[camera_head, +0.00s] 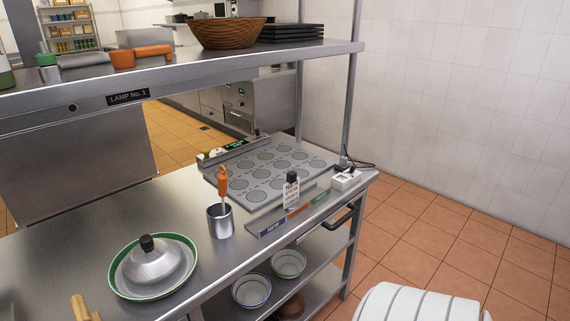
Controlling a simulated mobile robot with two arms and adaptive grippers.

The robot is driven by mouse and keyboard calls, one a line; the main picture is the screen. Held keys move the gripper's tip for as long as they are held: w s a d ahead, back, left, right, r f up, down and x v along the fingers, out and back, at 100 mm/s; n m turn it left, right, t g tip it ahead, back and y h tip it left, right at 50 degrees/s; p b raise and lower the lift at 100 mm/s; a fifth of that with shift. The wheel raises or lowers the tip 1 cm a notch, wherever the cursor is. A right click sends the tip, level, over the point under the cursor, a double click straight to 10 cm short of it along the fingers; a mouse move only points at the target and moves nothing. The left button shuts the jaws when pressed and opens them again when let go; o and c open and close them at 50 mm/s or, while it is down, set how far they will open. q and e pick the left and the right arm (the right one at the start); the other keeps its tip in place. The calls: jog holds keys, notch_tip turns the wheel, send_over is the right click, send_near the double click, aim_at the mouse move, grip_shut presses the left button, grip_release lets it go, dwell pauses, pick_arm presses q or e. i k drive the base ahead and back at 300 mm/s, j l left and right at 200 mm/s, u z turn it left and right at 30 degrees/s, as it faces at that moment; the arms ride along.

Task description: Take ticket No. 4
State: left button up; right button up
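Neither of my grippers is in view.
A plate with round wells (238,185) lies on the steel counter. A metal cup with an orange-handled tool (221,222), a small white device (345,179) and a green-rimmed plate under a metal lid (152,262) stand nearby. A shelf (200,72) overhangs the counter.

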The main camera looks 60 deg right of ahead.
aim_at(291, 189)
jog(key=z, duration=1.85)
jog(key=i+l+u, duration=0.15)
jog(key=l, duration=0.15)
jog(key=i+l+u, duration=0.1)
jog(key=l, duration=0.25)
jog(key=i+l+u, duration=0.25)
jog(key=l, duration=0.45)
jog(key=i+j, duration=0.05)
